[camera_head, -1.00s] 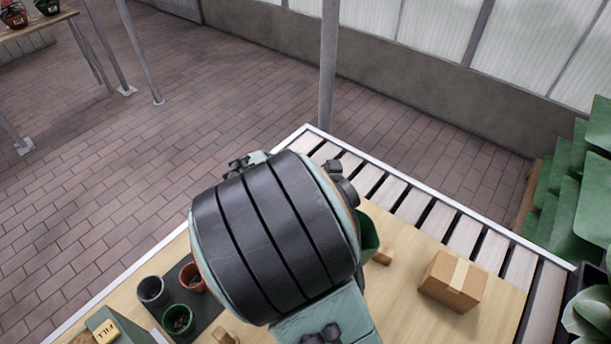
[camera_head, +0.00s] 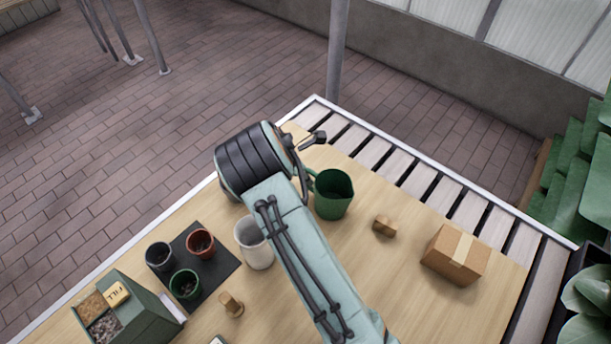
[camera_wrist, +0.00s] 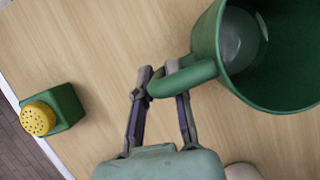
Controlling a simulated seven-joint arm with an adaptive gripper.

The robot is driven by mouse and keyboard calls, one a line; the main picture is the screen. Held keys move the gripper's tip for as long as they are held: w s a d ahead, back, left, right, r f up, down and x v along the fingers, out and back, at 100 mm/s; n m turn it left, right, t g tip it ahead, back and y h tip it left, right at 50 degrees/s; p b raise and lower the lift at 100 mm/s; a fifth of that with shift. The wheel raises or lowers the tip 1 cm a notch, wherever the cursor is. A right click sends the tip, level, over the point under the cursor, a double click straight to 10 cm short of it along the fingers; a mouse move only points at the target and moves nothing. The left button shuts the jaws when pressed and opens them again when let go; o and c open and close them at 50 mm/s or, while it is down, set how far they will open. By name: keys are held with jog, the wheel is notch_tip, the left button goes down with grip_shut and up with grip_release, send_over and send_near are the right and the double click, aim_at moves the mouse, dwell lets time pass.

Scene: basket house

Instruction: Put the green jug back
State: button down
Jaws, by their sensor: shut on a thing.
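The green jug (camera_head: 333,196) is upright near the far edge of the wooden table, right of my arm's wrist in the head view. In the wrist view the jug (camera_wrist: 275,85) fills the upper right, and its inside shows a pale grey patch. My gripper (camera_wrist: 165,82) is shut on the jug's handle, with one finger on each side of it. In the head view my arm hides most of the gripper. I cannot tell whether the jug's base touches the table.
A white jug (camera_head: 252,243) stands left of my arm. Pots stand on a dark mat (camera_head: 222,264), beside a green bin (camera_head: 150,312). A wooden block (camera_head: 384,226) and cardboard box (camera_head: 455,255) lie right. A green block with a yellow perforated knob (camera_wrist: 38,118) shows in the wrist view.

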jog(key=shift+f, duration=0.15)
jog(key=c, duration=1.1)
grip_release()
jog(key=v, duration=1.2)
jog(key=s+d+r+m+g+y, duration=0.2)
jog(key=s+d+r+m+y, duration=0.3)
jog(key=s+r+m, duration=0.55)
jog(key=s+d+m, duration=0.1)
jog(key=s+m, duration=0.3)
jog(key=s, duration=0.3)
jog(key=s+d+m, duration=0.1)
jog(key=s+m, duration=0.3)
jog(key=s, duration=0.2)
jog(key=s+d+m, duration=0.1)
jog(key=s+m, duration=0.4)
jog(key=s, duration=0.2)
jog(key=shift+s+d, duration=0.35)
jog(key=shift+s, duration=0.05)
